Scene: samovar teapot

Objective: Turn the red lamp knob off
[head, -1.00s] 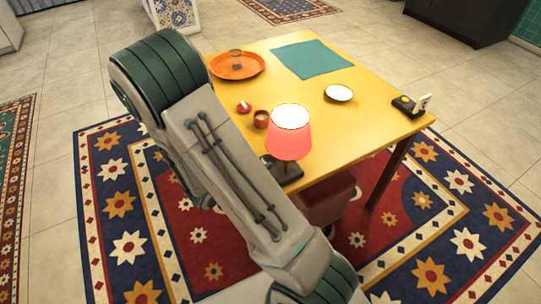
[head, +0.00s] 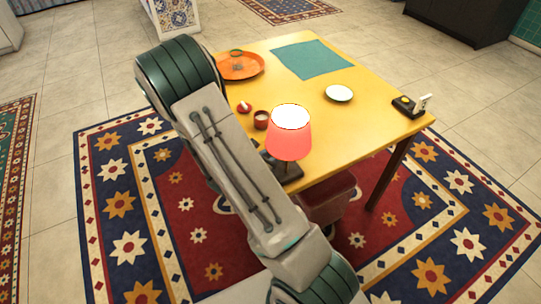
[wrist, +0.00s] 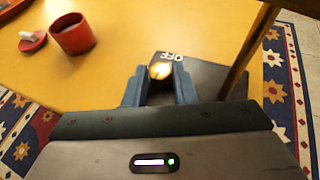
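The lamp has a red shade (head: 289,142), lit from inside, and a dark base (head: 288,172) at the table's near edge. In the wrist view the lamp base (wrist: 205,76) carries a white OFF label (wrist: 172,56) and a shiny gold-looking round knob (wrist: 160,71). My gripper (wrist: 160,78) is open, with its two blue fingers on either side of the knob. A gap shows between each finger and the knob; contact is not visible. In the head view my arm hides the gripper and the knob.
The lamp post (wrist: 248,52) rises just right of the gripper. A red cup (wrist: 72,34) and a small red dish (wrist: 32,41) stand to the left on the yellow table (head: 350,124). A white plate (head: 338,93), teal mat (head: 310,59) and orange tray (head: 238,67) lie farther back.

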